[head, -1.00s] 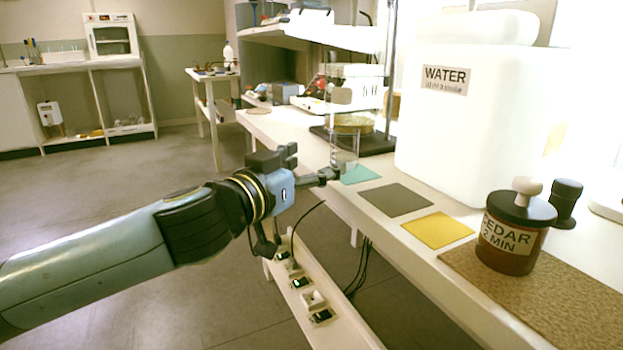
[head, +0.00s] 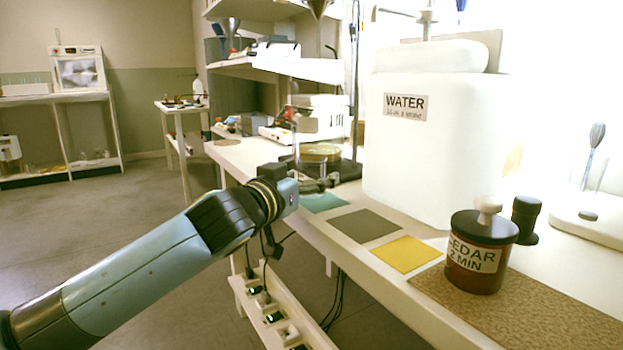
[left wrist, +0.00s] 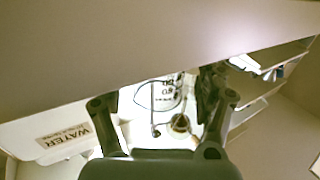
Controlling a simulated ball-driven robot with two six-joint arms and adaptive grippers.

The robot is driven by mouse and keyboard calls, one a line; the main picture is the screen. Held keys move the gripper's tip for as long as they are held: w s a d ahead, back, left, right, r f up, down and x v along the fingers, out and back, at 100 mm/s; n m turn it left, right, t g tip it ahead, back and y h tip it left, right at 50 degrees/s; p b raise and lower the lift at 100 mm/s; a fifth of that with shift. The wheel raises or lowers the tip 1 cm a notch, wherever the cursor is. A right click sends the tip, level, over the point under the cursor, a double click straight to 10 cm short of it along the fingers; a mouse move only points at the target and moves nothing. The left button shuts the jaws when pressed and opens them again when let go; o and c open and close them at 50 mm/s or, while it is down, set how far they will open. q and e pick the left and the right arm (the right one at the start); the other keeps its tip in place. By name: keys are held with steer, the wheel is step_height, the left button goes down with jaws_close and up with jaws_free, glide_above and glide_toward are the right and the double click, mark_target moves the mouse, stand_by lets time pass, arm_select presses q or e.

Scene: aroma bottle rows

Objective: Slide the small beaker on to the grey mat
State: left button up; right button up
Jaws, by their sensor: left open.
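The small beaker (head: 311,168) is clear glass and stands upright at the far end of the teal mat (head: 323,203) in the head view. My left gripper (head: 326,183) is open at the beaker's lower part, its fingers overlapping it; I cannot tell whether they touch. In the left wrist view both fingers of the left gripper (left wrist: 163,108) are spread apart, and the beaker is not clear there. The grey mat (head: 365,226) lies bare, nearer than the teal mat. My right gripper is not in view.
A yellow mat (head: 407,254) lies nearer than the grey one. A brown CEDAR jar (head: 474,262) stands on a brown mat (head: 540,312). A large white WATER container (head: 430,150) stands behind the mats. A dark stand base (head: 348,171) is behind the beaker.

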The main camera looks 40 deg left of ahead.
arm_select(q)
steer(key=shift+w+a, duration=0.1)
steer(key=shift+w, duration=0.75)
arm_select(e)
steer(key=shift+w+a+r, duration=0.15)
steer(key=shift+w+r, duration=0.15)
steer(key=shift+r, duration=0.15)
